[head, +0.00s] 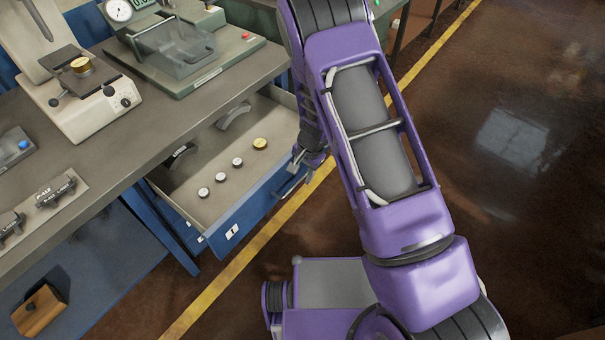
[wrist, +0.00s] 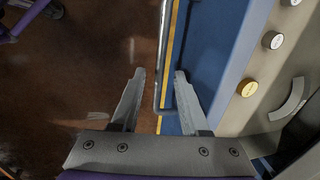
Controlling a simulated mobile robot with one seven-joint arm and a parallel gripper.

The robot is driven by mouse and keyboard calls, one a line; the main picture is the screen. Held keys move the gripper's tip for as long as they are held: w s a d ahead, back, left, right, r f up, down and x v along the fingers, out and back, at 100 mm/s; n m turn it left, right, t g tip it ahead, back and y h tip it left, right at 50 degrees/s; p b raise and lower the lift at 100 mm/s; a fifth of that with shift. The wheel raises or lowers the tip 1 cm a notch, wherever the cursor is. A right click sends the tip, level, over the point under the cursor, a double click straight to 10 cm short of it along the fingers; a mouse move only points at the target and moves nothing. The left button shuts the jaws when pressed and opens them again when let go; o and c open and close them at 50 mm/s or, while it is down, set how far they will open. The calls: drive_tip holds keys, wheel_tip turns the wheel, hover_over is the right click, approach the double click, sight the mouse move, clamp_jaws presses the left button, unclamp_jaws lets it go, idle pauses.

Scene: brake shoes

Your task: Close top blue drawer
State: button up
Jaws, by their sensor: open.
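The top blue drawer (head: 250,212) is pulled out from under the grey bench. Its blue front also shows in the wrist view (wrist: 212,55). A metal bar handle (wrist: 163,45) runs along the front. My gripper (head: 299,162) is at the far end of the drawer front in the head view. In the wrist view my gripper (wrist: 160,73) is open, with one finger on each side of the handle bar in the picture. I see no clear contact, and cannot tell how deep the bar sits between the fingers.
The drawer holds a brass disc (head: 260,143), several silver discs and curved parts, one (head: 233,115) at its far side. The bench (head: 150,125) carries gauges and fixtures. A wooden block (head: 40,311) lies lower left. The brown floor (head: 520,230) at right is clear.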

clamp_jaws()
idle(1.5)
